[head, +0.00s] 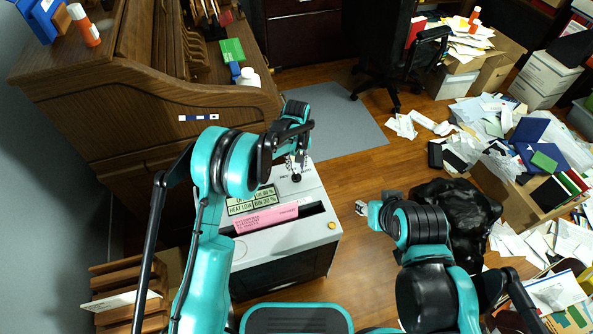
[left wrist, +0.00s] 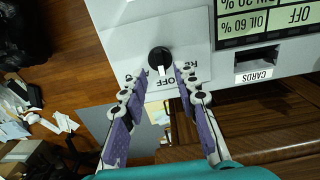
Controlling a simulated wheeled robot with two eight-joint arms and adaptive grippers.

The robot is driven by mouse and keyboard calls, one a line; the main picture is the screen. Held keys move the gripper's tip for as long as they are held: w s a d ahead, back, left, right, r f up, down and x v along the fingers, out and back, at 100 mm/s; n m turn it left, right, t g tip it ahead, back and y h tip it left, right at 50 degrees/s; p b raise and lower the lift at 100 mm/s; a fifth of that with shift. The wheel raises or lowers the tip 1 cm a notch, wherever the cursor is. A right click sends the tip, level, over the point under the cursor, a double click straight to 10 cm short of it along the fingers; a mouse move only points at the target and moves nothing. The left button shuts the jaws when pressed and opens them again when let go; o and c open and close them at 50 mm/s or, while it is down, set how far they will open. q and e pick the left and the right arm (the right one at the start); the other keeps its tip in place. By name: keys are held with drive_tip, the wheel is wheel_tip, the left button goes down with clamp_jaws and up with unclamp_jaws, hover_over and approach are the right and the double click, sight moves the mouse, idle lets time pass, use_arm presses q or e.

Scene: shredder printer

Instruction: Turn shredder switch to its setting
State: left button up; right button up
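The shredder (head: 325,235) is a grey-white box with a pink label and display panels on top. Its round black switch (head: 296,178) sits near the far edge of the top. In the left wrist view the switch (left wrist: 159,57) has a white pointer directed toward the word OFF; other lettering beside it is partly hidden by the fingers. My left gripper (head: 297,160) is over the switch. In the left wrist view its two fingers (left wrist: 159,76) are apart, one on each side of the pointer; contact is not clear. My right gripper (head: 362,207) is right of the shredder, away from it.
A wooden roll-top desk (head: 150,95) stands behind and left of the shredder. A black bag (head: 455,210) lies right of my right gripper. Papers and boxes crowd the right side. A grey mat (head: 340,125) and wooden floor lie behind the shredder.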

use_arm(q)
wheel_tip(320, 180, up, 8)
idle(0.4)
wheel_tip(320, 180, up, 10)
drive_tip(key=t, duration=0.2)
hover_over(296, 174)
drive_tip(key=s+a, duration=0.5)
drive_tip(key=a, duration=0.1)
drive_tip(key=s+a+r+m+t, duration=0.1)
drive_tip(key=s+a+r+m, duration=0.1)
drive_tip(key=s+a+r, duration=0.4)
drive_tip(key=s+a+f+t, duration=0.1)
drive_tip(key=s+a+t, duration=0.1)
drive_tip(key=s, duration=0.6)
drive_tip(key=s+a+f+m+t, duration=0.1)
drive_tip(key=s+a+t, duration=0.1)
drive_tip(key=s, duration=0.7)
drive_tip(key=shift+s+a+m, duration=0.15)
drive_tip(key=shift+a+m, duration=0.15)
drive_tip(key=shift+a, duration=0.4)
